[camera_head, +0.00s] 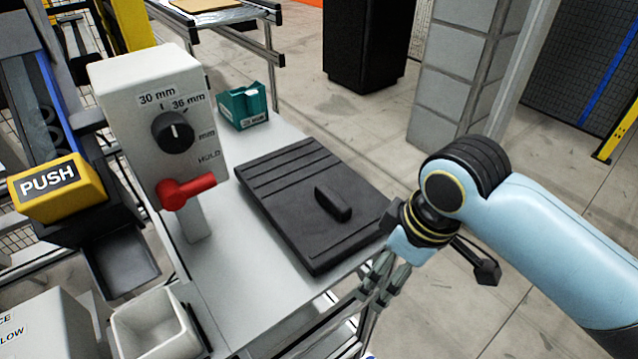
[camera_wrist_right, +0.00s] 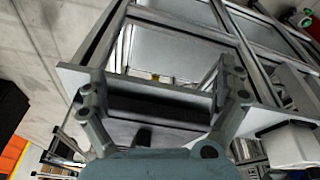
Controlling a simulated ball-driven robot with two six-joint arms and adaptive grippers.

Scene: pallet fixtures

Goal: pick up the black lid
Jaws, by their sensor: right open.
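The black lid (camera_head: 290,225) is a flat, ribbed slab with a raised bar handle (camera_head: 332,204) near its middle. It lies flat on the grey table. My right gripper (camera_head: 377,284) is open and empty, off the table's near right edge and beside the lid's right corner, apart from the handle. In the right wrist view, the open fingers (camera_wrist_right: 160,85) show with a dark slab (camera_wrist_right: 158,109) between them in the picture, apparently the lid. My left gripper is not in view.
On the grey table (camera_head: 215,285) stand a white box with a dial (camera_head: 150,110) and red lever (camera_head: 186,190), and a green bin (camera_head: 243,106). A yellow PUSH block (camera_head: 58,187) and white tray (camera_head: 155,325) are at left. A block pillar (camera_head: 460,75) stands behind.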

